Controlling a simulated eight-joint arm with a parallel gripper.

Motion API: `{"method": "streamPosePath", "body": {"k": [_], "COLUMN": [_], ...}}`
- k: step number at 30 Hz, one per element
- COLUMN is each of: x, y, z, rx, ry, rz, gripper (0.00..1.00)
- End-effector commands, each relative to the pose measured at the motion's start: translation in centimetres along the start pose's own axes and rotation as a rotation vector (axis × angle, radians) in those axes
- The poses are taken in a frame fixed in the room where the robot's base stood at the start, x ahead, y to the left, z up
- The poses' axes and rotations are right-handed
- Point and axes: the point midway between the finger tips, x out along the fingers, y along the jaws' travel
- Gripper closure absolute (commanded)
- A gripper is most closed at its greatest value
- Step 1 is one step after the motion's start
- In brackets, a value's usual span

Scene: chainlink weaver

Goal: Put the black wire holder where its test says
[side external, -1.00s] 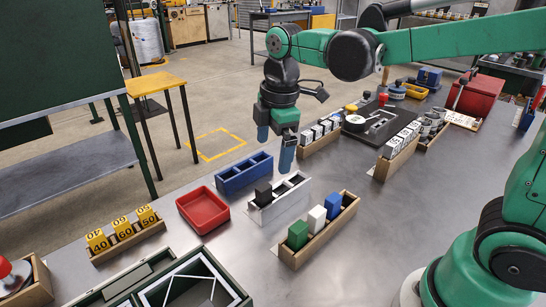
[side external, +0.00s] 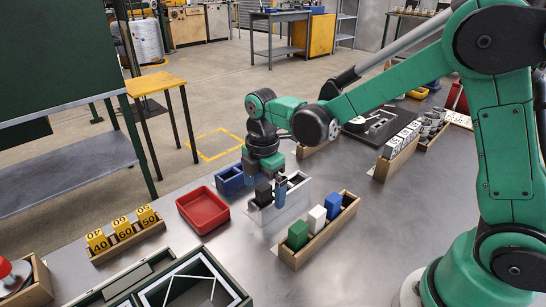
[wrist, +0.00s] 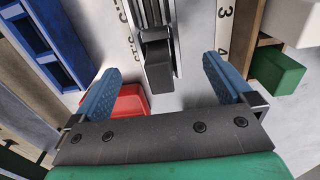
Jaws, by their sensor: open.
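The black wire holder (side external: 263,193) is a small dark block standing in the white numbered rack (side external: 296,200), at its near left end. It also shows in the wrist view (wrist: 158,66), in the rack's dark channel, with numbers printed on the white surface (wrist: 197,32) beside it. My gripper (side external: 266,184) is open and low over the rack. In the wrist view its two blue fingers (wrist: 161,72) stand to either side of the holder with gaps between. The side view does not show clearly how deep the fingers reach.
A blue divided rack (side external: 230,182) stands just behind, and a red tray (side external: 203,211) lies to the left. In front is a wooden rack (side external: 320,237) with green (side external: 298,235), white (side external: 317,219) and blue (side external: 333,205) blocks. Yellow numbered blocks (side external: 122,228) stand further left.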

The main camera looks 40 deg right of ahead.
Motion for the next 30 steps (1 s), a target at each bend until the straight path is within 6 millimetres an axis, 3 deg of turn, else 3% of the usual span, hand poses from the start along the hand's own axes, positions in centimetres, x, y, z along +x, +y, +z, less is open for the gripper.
{"method": "streamPosePath", "body": {"k": [6,19,28,29,30], "x": [1.27,1.36,1.35,1.35,1.35], "y": [-0.02,-0.02,-0.02,-0.02,-0.02], "z": [0.00,0.00,0.00,0.00,0.00], "rx": [0.000,0.001,0.001,0.001,0.001], "ry": [0.000,0.000,0.000,0.000,0.000], "rz": [0.000,0.000,0.000,0.000,0.000], "gripper": [0.00,0.00,0.85,0.93,0.93]}}
